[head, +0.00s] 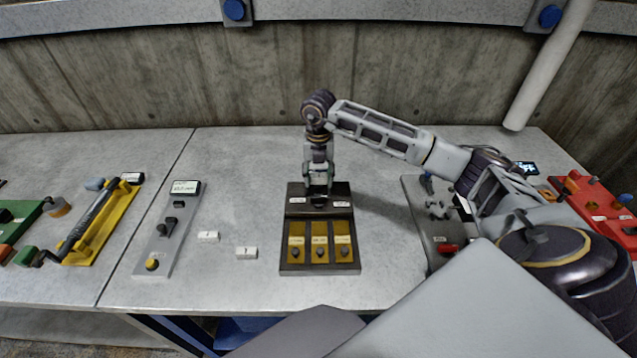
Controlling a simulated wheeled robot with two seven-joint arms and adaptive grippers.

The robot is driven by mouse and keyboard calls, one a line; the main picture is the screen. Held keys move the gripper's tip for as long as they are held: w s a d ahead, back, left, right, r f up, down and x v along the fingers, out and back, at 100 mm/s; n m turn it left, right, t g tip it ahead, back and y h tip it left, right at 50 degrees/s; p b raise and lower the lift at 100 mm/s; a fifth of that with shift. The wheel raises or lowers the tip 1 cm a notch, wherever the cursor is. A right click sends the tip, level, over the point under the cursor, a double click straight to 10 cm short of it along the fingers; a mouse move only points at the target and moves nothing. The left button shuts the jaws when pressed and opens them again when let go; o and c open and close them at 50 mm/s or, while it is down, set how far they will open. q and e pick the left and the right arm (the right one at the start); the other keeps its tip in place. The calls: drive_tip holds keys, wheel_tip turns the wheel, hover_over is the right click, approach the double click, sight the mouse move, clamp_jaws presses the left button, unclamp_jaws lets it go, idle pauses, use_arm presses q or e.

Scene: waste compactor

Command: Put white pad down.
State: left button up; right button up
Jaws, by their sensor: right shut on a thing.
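My right gripper (318,194) points straight down over the upper middle of a dark panel (287,223). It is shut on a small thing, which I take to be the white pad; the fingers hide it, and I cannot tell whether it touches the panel. Two small white labels or pads (297,200) (341,204) flank the gripper on the panel's upper part. Below them are three yellow sections (320,241) with dark knobs. Two loose white pads with dark marks (208,236) (246,253) lie on the table left of the panel. My left gripper is not in view.
A grey panel (160,235) with a small display stands at the left, beyond it a yellow panel (93,239) with a dark handle. Another grey panel (416,215) lies partly under my right arm; a red panel (600,210) is far right. Bare table surrounds the loose pads.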

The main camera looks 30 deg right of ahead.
sight(319, 193)
drive_tip(key=shift+f, duration=1.5)
drive_tip(key=shift+f, duration=0.25)
drive_tip(key=shift+s+a+f+b, duration=0.1)
drive_tip(key=shift+s+f+b, duration=0.2)
drive_tip(key=shift+f, duration=0.15)
drive_tip(key=o, duration=0.8)
drive_tip(key=shift+f, duration=0.1)
drive_tip(key=shift+o, duration=1)
drive_tip(key=shift+w+f, duration=0.1)
drive_tip(key=shift+r, duration=0.25)
drive_tip(key=shift+w+r+p, duration=0.15)
drive_tip(key=shift+r+p, duration=0.3)
drive_tip(key=shift+r, duration=0.15)
wheel_tip(319, 193, up, 12)
drive_tip(key=shift+r+b, duration=0.1)
drive_tip(key=shift+b, duration=0.25)
